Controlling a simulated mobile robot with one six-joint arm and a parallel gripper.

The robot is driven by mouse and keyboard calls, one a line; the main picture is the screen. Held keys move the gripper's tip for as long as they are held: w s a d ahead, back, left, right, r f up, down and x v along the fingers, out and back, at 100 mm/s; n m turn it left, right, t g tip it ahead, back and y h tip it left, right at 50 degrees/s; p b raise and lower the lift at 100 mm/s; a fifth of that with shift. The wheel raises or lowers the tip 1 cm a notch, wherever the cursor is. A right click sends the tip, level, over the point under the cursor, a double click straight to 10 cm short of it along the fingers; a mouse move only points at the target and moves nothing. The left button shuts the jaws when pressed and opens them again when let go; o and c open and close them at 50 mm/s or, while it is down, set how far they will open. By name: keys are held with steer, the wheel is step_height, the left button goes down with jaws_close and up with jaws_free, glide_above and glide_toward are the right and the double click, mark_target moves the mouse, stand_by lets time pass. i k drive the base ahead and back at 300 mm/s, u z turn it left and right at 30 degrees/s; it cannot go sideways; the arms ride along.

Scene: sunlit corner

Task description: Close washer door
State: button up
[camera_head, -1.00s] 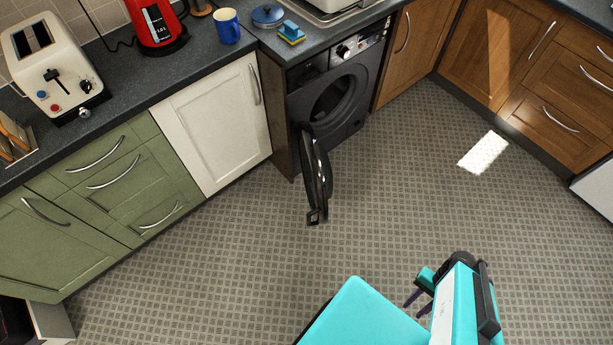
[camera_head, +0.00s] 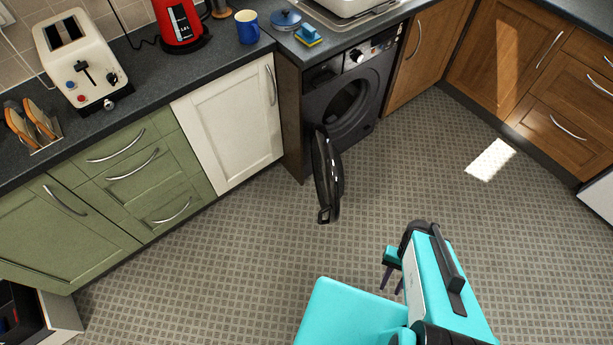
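The dark washer (camera_head: 352,92) stands under the counter, between a white cabinet and a wooden one. Its round black door (camera_head: 327,172) is swung wide open to the left and sticks out over the floor. The drum opening (camera_head: 345,104) is uncovered. My gripper (camera_head: 392,282) is at the lower middle right of the view, at the end of my teal arm. Its dark fingers point left and down, and a gap shows between them with nothing in it. It is apart from the door, to its lower right.
The patterned floor (camera_head: 420,165) is clear between my gripper and the washer. Green drawers (camera_head: 135,178) and a white cabinet (camera_head: 232,125) line the left. Wooden cabinets (camera_head: 500,60) line the back right. A blue mug (camera_head: 247,27) and sponges (camera_head: 308,36) stand on the counter.

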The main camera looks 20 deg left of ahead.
mark_target(327, 166)
steer(key=u, duration=0.85)
steer(key=k, duration=0.65)
steer(key=u, duration=0.05)
steer(key=i, duration=0.6)
steer(key=u, duration=0.1)
